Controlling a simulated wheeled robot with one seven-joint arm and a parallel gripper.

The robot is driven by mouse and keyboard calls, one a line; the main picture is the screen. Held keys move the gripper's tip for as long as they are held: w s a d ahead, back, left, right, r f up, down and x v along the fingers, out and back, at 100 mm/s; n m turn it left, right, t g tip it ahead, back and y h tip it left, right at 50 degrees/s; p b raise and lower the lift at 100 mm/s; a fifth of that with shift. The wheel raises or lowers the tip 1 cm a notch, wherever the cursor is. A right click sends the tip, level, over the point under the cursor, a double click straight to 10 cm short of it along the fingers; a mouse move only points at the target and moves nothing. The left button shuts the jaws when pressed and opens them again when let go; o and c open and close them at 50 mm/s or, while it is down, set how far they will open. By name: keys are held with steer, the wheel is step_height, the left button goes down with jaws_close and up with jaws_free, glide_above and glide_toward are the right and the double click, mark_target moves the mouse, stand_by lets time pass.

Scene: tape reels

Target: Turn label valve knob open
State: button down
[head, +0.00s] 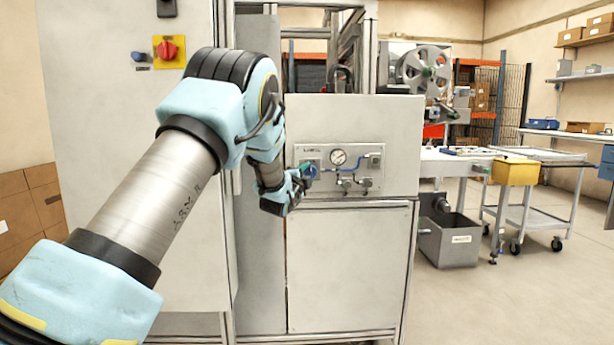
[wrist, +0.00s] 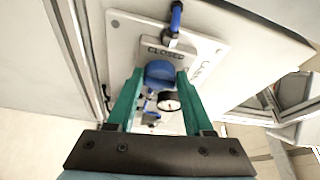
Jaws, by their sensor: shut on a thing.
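The blue valve knob (wrist: 160,72) sits on a pale panel plate, which also shows in the head view (head: 327,148). The word CLOSED is printed on the plate just above the knob in the wrist view. My gripper (wrist: 160,80) has its two green fingers on either side of the knob, shut on it. In the head view my gripper (head: 304,172) reaches the left part of the panel, and the knob (head: 312,171) is partly hidden by it. The fingers hide part of the plate's other print.
A round pressure gauge (head: 338,157) is close to the right of the knob, with blue tubing and small valves beside it. A red switch on a yellow plate (head: 168,49) is on the tall cabinet at left.

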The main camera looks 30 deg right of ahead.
steer(key=shift+c, duration=1.5)
jaws_free()
steer(key=shift+a, duration=0.1)
steer(key=v, duration=1)
steer(key=shift+s+a, duration=0.25)
